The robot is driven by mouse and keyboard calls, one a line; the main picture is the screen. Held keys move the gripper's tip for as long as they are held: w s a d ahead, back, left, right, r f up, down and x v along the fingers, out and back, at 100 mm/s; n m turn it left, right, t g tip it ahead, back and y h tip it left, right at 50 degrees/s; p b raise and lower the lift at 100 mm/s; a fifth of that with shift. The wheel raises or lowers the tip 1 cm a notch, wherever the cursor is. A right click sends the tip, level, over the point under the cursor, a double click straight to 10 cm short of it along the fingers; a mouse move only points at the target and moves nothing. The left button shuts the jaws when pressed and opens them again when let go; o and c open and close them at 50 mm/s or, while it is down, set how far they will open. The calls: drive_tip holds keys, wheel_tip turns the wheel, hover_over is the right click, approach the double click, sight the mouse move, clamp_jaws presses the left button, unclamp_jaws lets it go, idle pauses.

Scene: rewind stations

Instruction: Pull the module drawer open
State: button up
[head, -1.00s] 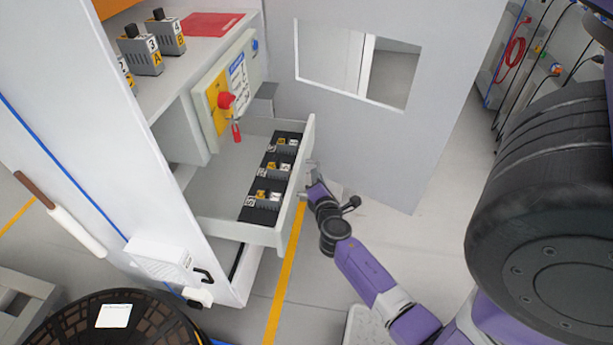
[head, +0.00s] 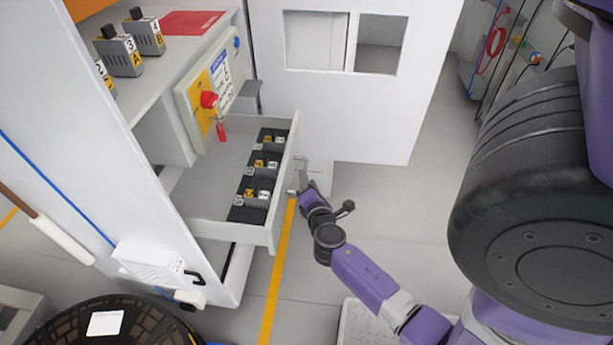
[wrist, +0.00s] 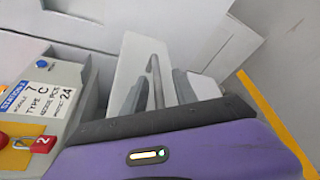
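The module drawer (head: 222,231) is pulled out of the cabinet, with its inside showing from above. A black insert holding several small modules lies along its front side. My gripper (head: 302,188) is at the outer side of the drawer front. In the wrist view, the two grey fingers of my gripper (wrist: 160,88) stand apart, with the drawer's grey bar handle (wrist: 154,70) showing between them. Gaps show between the bar and the fingers. Whether the fingertips reach past the bar is hard to tell.
A control panel with a red knob and red padlock (head: 221,131) hangs above the drawer. Several numbered modules (head: 119,52) stand on the shelf. A pale panel with window openings (head: 340,110) is behind. A black reel (head: 110,332) is at lower left.

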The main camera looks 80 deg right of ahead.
drive_tip(key=shift+v, duration=2.05)
